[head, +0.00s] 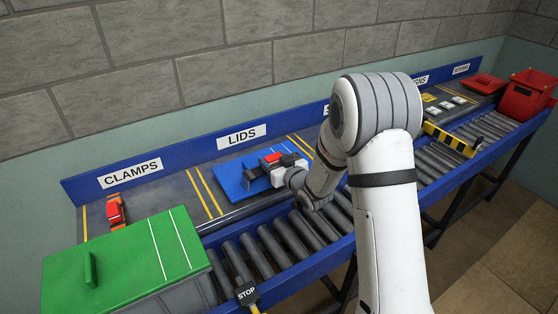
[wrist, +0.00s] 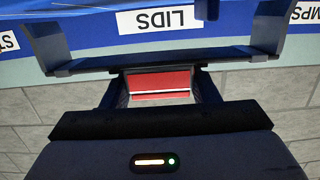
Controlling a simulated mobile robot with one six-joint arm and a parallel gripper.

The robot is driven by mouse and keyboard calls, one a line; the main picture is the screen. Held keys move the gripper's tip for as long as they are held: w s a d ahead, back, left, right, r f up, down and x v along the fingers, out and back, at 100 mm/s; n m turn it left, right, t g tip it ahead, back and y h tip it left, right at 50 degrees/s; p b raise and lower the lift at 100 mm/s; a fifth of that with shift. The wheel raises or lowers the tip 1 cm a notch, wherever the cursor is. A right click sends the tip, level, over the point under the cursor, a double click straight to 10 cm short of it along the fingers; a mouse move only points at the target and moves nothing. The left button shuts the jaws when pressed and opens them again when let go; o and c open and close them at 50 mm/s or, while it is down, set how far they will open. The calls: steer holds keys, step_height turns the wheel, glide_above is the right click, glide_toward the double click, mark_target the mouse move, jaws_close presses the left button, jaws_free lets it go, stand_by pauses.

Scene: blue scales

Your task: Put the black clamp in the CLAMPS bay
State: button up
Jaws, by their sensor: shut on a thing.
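The black clamp is a dark bracket with a red middle, and my gripper (head: 277,167) is shut on it. In the head view the clamp (head: 254,176) is over the blue lid in the LIDS bay; I cannot tell whether it touches the lid. In the wrist view the clamp's dark bar (wrist: 100,66) runs crosswise, with a leg at each end, and its red part is between my fingers (wrist: 160,84). The CLAMPS bay (head: 154,204) is at the far left under its label (head: 131,173). An orange-and-red clamp (head: 115,211) lies at its left side.
The blue lid (head: 229,184) lies in the LIDS bay. A grey crate with a green lid (head: 125,262) stands in front of the CLAMPS bay. A STOP paddle (head: 246,294) is at the roller edge. A red crate (head: 527,95) and striped barrier (head: 449,140) are at right.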

steer(key=shift+f+b, duration=0.55)
steer(key=shift+b, duration=0.1)
steer(key=o, duration=1.1)
steer(key=shift+c, duration=0.2)
steer(key=shift+r, duration=0.15)
